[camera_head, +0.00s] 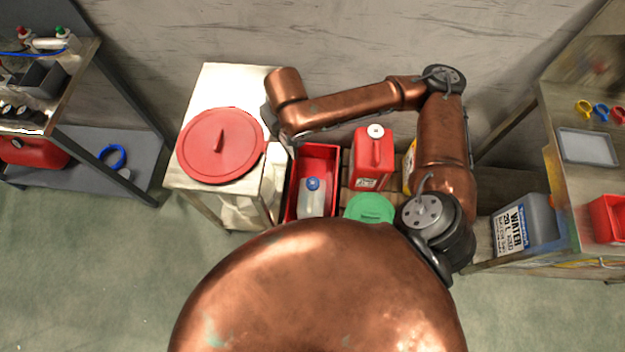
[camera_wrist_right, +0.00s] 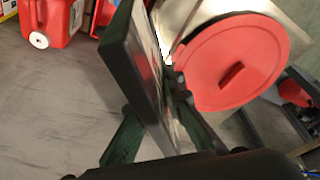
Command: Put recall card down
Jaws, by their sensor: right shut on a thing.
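The recall card (camera_wrist_right: 128,58) shows in the right wrist view as a flat panel with a dark edge, seen nearly edge-on. My right gripper (camera_wrist_right: 158,122) is shut on it, with dark green fingers on either side. In the head view my copper right arm reaches left, and its wrist is beside the silver cabinet with the round red lid (camera_head: 213,147). The card shows there at most as a thin dark edge (camera_head: 289,182) between the cabinet and the red crate. The red lid (camera_wrist_right: 232,62) also shows beyond the card in the wrist view. My left gripper is not in view.
A red crate (camera_head: 333,152) with a blue-capped bottle (camera_head: 312,198) stands right of the cabinet. A red canister (camera_head: 371,160) and a green lid (camera_head: 369,207) are close by. Shelves stand left, and a bench with a water container (camera_head: 526,225) right. Floor is clear at lower left.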

